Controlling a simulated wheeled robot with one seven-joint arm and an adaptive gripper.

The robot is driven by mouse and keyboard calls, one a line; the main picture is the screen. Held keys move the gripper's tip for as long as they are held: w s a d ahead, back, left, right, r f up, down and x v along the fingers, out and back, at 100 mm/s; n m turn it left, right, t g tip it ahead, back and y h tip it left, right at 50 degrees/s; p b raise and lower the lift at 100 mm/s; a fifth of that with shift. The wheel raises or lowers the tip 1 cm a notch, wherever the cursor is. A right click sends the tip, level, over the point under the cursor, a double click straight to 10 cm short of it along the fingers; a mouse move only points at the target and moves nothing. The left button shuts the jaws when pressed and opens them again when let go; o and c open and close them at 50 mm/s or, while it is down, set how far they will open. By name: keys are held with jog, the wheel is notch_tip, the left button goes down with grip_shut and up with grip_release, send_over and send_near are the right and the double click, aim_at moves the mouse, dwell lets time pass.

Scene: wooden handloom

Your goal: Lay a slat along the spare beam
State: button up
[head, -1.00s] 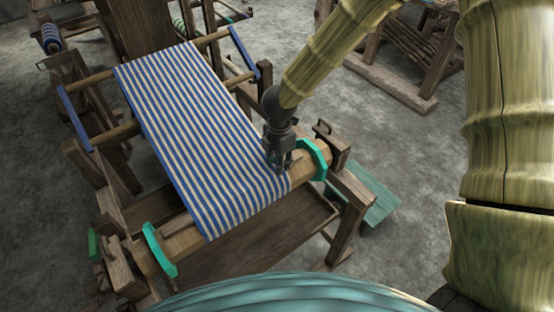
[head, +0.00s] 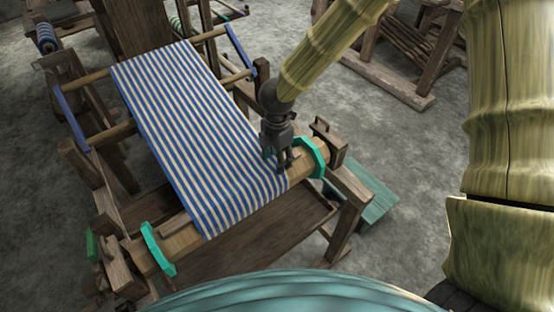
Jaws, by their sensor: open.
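My gripper (head: 283,164) is open and points down at the right edge of the blue-and-white striped cloth, just above or touching the front beam (head: 308,165); I cannot tell which. No slat shows clearly between its fingers. The front beam is a pale round wooden roller with teal flanges (head: 314,157) near each end, and the cloth (head: 195,125) wraps over it. A narrow wooden strip (head: 174,224) shows at the left end of the beam, beside the cloth; I cannot tell whether it is a slat. No beam is clearly recognisable as the spare one.
The loom's wooden frame (head: 347,215) surrounds the beam, with a wooden block (head: 330,144) at its right end. A teal board (head: 366,209) is low at the right. Another wooden frame (head: 390,82) stands at the back right. Grey floor between is clear.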

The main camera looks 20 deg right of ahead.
notch_tip(320, 180, up, 11)
jog(key=shift+f, duration=0.15)
jog(key=shift+s, duration=0.1)
